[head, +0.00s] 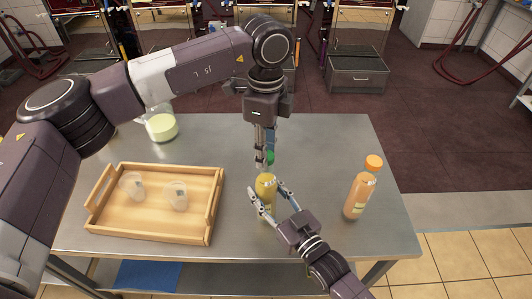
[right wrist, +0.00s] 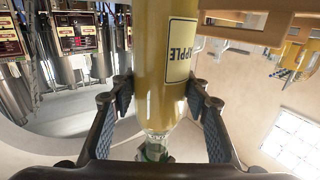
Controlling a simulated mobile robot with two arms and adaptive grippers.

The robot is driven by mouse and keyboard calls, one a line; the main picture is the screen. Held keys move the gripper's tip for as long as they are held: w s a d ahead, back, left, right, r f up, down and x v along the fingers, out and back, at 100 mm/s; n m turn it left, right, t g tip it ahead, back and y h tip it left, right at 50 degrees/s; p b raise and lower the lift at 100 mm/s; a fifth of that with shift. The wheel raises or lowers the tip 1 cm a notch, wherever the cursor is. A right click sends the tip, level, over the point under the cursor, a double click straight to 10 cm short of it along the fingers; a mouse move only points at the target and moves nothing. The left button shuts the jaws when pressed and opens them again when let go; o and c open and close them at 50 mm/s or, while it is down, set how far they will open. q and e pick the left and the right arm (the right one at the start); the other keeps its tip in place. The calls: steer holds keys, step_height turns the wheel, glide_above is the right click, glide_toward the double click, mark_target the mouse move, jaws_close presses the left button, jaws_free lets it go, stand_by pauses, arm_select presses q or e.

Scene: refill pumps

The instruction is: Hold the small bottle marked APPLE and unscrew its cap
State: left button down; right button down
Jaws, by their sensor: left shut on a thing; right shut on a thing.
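The small APPLE bottle (head: 266,184) holds yellow liquid and stands upright at the middle of the metal table. My right gripper (head: 268,196) is shut on its body, one finger on each side. The right wrist view shows the bottle (right wrist: 152,60) upside down in the picture, with its APPLE label facing the camera. My left gripper (head: 265,158) points down from above and is shut on the green cap (head: 270,157) at the bottle's top. Greenish cap colour shows by the neck in the right wrist view. I cannot tell whether cap and neck are apart.
An orange bottle (head: 361,192) with an orange cap stands to the right. A wooden tray (head: 148,232) with two small clear containers lies at the left. A clear pitcher (head: 162,126) with pale green liquid stands behind the tray. The table (head: 335,140) is bare at the back right.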

arm_select(q)
steer(key=shift+r, duration=0.4)
steer(key=shift+r, duration=0.1)
steer(key=shift+r, duration=1.9)
steer(key=a+r+p, duration=0.4)
steer(key=a, duration=0.5)
steer(key=shift+f, duration=0.15)
